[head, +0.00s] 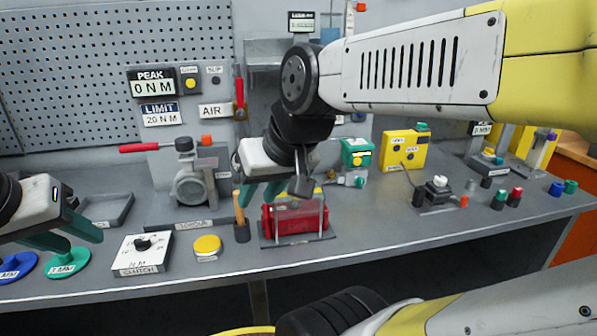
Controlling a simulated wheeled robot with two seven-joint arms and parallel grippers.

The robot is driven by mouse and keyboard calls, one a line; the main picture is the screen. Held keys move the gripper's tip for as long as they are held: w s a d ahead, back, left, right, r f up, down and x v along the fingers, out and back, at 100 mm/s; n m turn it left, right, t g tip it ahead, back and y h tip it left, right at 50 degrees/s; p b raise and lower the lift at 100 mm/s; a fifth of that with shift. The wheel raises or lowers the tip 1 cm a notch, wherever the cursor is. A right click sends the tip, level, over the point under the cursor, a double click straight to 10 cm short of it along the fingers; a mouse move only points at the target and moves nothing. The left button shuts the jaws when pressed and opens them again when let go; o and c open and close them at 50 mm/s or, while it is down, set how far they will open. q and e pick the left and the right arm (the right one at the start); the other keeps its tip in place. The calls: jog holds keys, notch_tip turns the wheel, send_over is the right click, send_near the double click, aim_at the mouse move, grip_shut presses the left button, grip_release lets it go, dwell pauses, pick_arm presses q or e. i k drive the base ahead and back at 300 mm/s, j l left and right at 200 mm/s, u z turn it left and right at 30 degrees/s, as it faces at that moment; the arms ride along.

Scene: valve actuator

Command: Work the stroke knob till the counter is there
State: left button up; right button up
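I cannot tell for sure which part is the stroke knob. A pale knob (441,181) stands on a dark base at the right of the bench. A small display reading 0 MM (482,128) is at the back right; another small counter-like display (301,21) is at the top centre, its digits too small to read surely. My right gripper (256,200) hangs over the bench centre, fingers apart and empty, in front of a red cylinder unit (295,220) that it partly covers. My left gripper (76,241) is open and empty at the left edge.
A switch box (142,254), a yellow button (207,244), a grey press-like device (190,185) and blue and green discs (66,263) are on the left. A yellow box (404,150) and several coloured knobs (515,197) are on the right. My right arm hides part of the back.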

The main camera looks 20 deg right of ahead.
aim_at(359, 181)
jog(key=l+u, duration=0.25)
jog(key=k+l+u, duration=0.1)
jog(key=l+u, duration=0.15)
jog(key=l, duration=0.2)
jog(key=k+l+u, duration=0.25)
jog(key=l, duration=0.15)
jog(key=l+u, duration=0.25)
jog(key=k+l+u, duration=0.25)
jog(key=k+l, duration=0.25)
jog(key=l, duration=0.2)
jog(key=k+l+u, duration=0.1)
jog(key=k+l, duration=0.15)
jog(key=l, duration=0.25)
jog(key=k+l, duration=0.3)
jog(key=l, duration=0.15)
jog(key=k+l, duration=0.25)
jog(key=l, duration=0.2)
jog(key=k+l+u, duration=0.1)
jog(key=k+l, duration=0.2)
jog(key=l, duration=0.15)
